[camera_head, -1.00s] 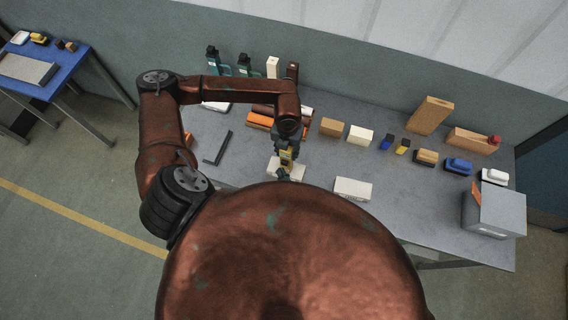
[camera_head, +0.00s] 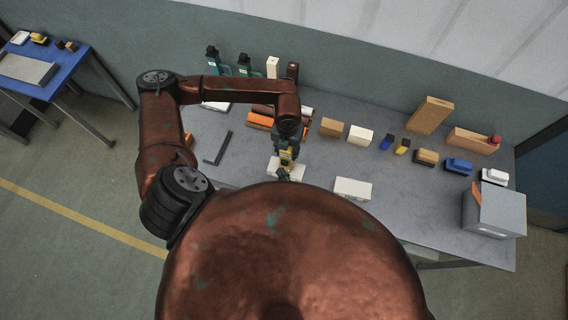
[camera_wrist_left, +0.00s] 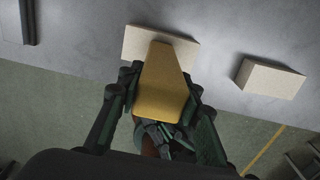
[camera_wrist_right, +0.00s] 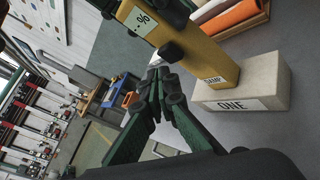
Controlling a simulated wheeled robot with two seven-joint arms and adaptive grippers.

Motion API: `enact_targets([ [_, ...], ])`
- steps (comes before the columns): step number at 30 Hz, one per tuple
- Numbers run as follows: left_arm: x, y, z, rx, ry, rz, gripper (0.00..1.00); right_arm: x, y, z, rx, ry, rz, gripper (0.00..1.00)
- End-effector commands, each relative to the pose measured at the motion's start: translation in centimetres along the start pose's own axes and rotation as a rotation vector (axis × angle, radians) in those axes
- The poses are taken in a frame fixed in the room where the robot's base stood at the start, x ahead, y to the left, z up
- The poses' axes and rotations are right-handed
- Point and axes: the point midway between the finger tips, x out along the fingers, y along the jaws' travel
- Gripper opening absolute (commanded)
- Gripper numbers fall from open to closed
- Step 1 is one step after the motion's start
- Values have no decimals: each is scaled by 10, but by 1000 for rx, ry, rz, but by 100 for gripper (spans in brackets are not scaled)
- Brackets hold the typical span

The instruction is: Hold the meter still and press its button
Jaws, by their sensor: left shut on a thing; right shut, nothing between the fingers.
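The yellow meter (camera_wrist_left: 162,85) is between the fingers of my left gripper (camera_wrist_left: 158,88), which is shut on it. In the right wrist view the meter (camera_wrist_right: 205,58) shows a small display reading "-.%" and a "DAMP" label. Its far end is at a pale block (camera_wrist_right: 262,82) marked "ONE"; whether they touch I cannot tell. The block also shows in the head view (camera_head: 298,170). My right gripper (camera_wrist_right: 162,74) is shut and empty, its tips close beside the meter near a dark knob; contact is unclear. It also shows in the left wrist view (camera_wrist_left: 163,130).
A second pale block (camera_head: 353,188) lies to the right on the grey bench (camera_head: 320,205). A dark bar (camera_head: 218,148) lies to the left. Orange and brown pieces, small blocks and a grey box (camera_head: 495,210) stand farther back and right.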

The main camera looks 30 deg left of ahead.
Motion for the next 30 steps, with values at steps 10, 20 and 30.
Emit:
enact_targets([
  [10,0,0,0,0,1,0,2,6,-4,4,1,0,0,0],
  [20,0,0,0,0,1,0,2,6,-4,5,0,0,0,0],
  [30,0,0,0,0,1,1,2,9,-6,6,0,0,0,0],
])
